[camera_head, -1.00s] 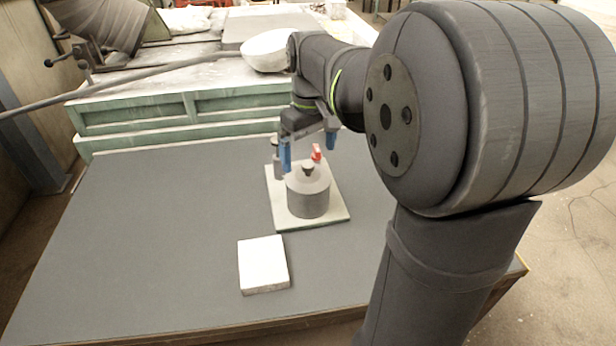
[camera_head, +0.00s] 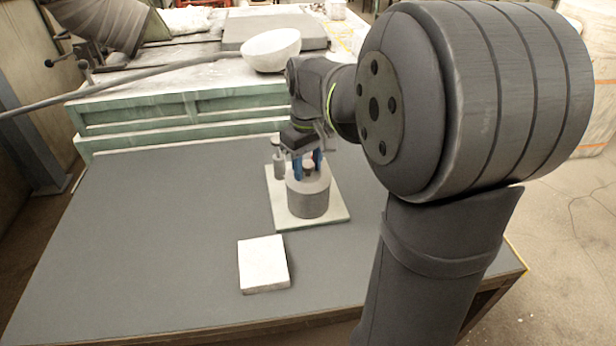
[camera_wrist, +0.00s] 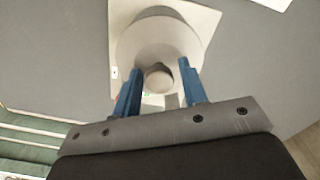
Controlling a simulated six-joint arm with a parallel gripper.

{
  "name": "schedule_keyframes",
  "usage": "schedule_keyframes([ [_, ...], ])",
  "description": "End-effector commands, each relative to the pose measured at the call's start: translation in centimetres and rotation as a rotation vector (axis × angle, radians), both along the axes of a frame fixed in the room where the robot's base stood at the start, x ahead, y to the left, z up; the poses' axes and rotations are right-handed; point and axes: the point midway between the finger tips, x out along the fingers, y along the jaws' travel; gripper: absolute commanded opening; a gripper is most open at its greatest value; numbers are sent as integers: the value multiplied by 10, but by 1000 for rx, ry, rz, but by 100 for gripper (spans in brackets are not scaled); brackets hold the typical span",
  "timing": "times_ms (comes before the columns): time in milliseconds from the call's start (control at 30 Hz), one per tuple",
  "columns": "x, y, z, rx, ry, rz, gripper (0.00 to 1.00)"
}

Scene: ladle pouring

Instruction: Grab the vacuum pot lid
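The vacuum pot (camera_head: 308,200) is a grey cylinder standing upright on a pale square plate (camera_head: 338,214). Its grey lid (camera_head: 308,185) sits on top, with a small brown knob (camera_head: 308,168) at the centre. My gripper (camera_head: 308,166) is over the lid, its blue fingers on either side of the knob. In the wrist view the knob (camera_wrist: 158,77) shows between the fingertips (camera_wrist: 159,68), with a narrow gap visible at each side. The gripper looks open and the lid (camera_wrist: 160,42) rests on the pot. The fingers hide part of the lid's far side.
A small grey bottle-like object (camera_head: 278,160) stands on the plate just behind and left of the pot. A white block (camera_head: 263,264) lies in front. A white bowl-shaped ladle (camera_head: 270,50) with a long handle is at the back. The table's left side is clear.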

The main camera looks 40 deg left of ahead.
Motion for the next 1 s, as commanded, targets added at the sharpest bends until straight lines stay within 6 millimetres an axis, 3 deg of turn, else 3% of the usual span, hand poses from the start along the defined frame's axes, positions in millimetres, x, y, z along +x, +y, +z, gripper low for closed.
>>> schedule_keyframes([
  [33, -1, -2, -6, -11, 8, -1, 14],
  [100, -1, -2, -7, -12, 9, -1, 0],
  [667, -1, -3, -8, -15, 9, 0, 0],
  [867, 0, -2, 6, -13, 9, 0, 0],
  [1000, 0, -2, 31, -8, 5, 1, 0],
])
